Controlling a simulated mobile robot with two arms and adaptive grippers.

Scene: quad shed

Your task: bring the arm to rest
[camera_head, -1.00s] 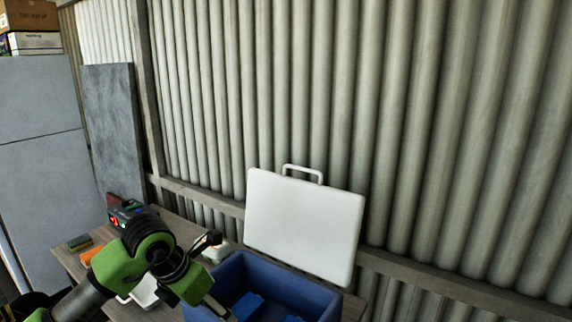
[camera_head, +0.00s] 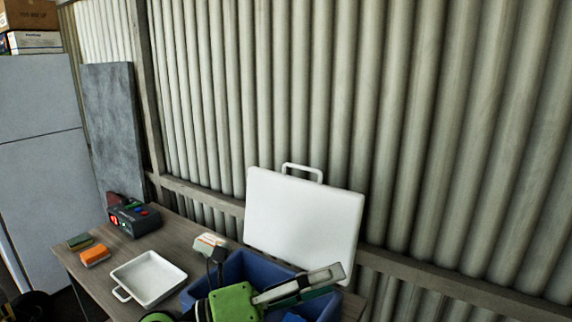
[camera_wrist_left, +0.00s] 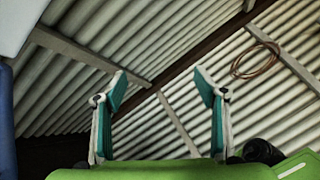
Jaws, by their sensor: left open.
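My left arm and its gripper (camera_head: 318,285) show at the bottom middle of the head view, above and in front of the blue bin (camera_head: 233,268). The fingers point to the right. In the left wrist view the two teal-padded fingers of the left gripper (camera_wrist_left: 162,95) stand wide apart with nothing between them. My right gripper is not in view.
On the wooden table (camera_head: 185,236) are a white tray (camera_head: 148,278), an orange block (camera_head: 95,255), a green sponge-like block (camera_head: 79,241), a dark device with red display (camera_head: 135,219) and a small white-and-orange box (camera_head: 208,244).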

